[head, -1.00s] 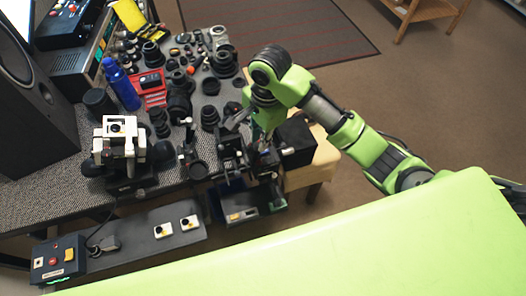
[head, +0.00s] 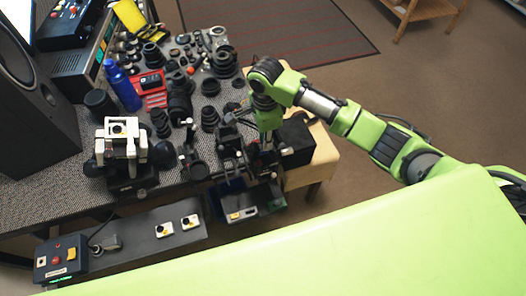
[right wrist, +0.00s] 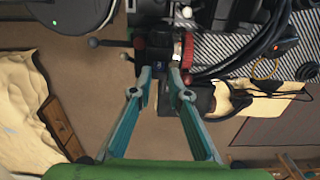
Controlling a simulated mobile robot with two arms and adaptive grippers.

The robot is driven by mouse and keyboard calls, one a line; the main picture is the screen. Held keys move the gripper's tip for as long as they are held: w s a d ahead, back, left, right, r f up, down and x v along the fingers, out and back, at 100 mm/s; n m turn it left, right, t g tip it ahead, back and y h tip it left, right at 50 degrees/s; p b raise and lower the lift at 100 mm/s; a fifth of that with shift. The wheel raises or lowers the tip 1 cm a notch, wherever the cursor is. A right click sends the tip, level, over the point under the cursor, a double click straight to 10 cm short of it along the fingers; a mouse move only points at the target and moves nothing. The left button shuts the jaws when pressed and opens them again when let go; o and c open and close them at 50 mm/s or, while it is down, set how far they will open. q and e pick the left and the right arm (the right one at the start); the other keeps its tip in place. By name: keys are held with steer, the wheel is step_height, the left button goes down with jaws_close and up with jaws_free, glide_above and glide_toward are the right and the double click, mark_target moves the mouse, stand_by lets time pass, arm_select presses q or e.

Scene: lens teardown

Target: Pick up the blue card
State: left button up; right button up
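I cannot make out a blue card for certain. A small dark-blue patch (head: 236,184) shows below the black equipment at the table's front edge in the head view; its shape is too small to tell. My right gripper (head: 266,146) points down beside that black equipment, to the right of the patch, partly hidden by its own arm. In the right wrist view my right gripper (right wrist: 161,76) has its two teal fingers apart, with nothing visibly held between them. Dark equipment with a red ring (right wrist: 187,50) lies beyond the fingertips. My left gripper is not in view.
The patterned table (head: 60,200) is crowded with black lens parts, a blue bottle (head: 122,86), a red case (head: 152,88) and a white device (head: 122,140). A black box (head: 297,143) sits on a tan stool (head: 322,160) at right. Open floor lies beyond.

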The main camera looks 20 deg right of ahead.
mark_target(263, 154)
step_height(263, 154, down, 4)
steer(key=shift+d+f+p, duration=0.1)
steer(key=shift+f+p, duration=0.1)
steer(key=shift+p, duration=0.3)
jaws_close()
